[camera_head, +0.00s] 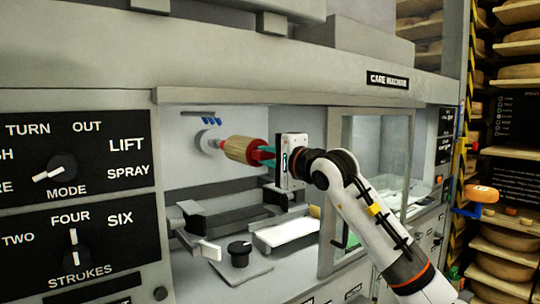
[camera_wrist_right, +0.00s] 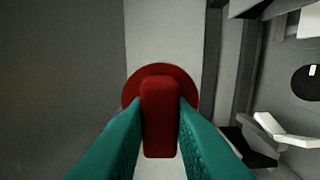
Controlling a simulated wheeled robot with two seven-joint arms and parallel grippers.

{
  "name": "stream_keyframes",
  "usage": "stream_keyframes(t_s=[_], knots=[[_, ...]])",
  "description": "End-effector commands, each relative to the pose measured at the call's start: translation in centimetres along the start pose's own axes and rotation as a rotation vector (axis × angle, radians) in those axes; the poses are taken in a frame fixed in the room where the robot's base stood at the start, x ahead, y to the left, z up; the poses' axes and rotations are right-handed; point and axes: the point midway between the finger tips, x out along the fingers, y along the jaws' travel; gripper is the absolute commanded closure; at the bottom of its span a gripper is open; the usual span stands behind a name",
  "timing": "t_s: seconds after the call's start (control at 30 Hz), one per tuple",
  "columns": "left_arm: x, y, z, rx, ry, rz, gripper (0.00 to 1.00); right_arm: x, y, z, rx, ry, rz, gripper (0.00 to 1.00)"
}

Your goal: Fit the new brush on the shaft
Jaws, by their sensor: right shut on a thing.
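The brush (camera_head: 238,149), a tan roller with a red end cap, lies roughly level inside the open machine bay. My right gripper (camera_head: 267,155) has its teal fingers shut on the red grip at the brush's right end. In the right wrist view the red grip (camera_wrist_right: 160,115) sits between both fingers, with a round red flange (camera_wrist_right: 131,93) behind it. The brush's left end points at the pale round shaft hub (camera_head: 204,142) on the bay's back wall. A thin reddish part lies between them; I cannot tell how far the brush is on the shaft. My left gripper is out of view.
Below the brush are grey rails and a pale tray (camera_head: 288,232) beside a black knob (camera_head: 239,249). Small blue hooks (camera_head: 209,118) hang above the hub. A framed glass door (camera_head: 372,165) stands right of the bay, close to my right arm. Control panels (camera_head: 70,165) are at left.

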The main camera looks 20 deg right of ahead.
Motion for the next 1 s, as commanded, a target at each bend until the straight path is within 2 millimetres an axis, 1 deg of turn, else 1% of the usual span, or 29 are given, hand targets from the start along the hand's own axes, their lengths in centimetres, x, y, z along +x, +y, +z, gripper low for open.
stream_keyframes(t_s=[0.03, 1.0], knots=[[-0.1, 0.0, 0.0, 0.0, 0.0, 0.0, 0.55, 0.1, 0.2, 0.0, -0.001, 0.001, 0.003, 1.0], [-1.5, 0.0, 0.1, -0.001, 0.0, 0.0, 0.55, 2.5, 0.2, 0.0, -0.001, 0.0, 0.003, 1.0]])
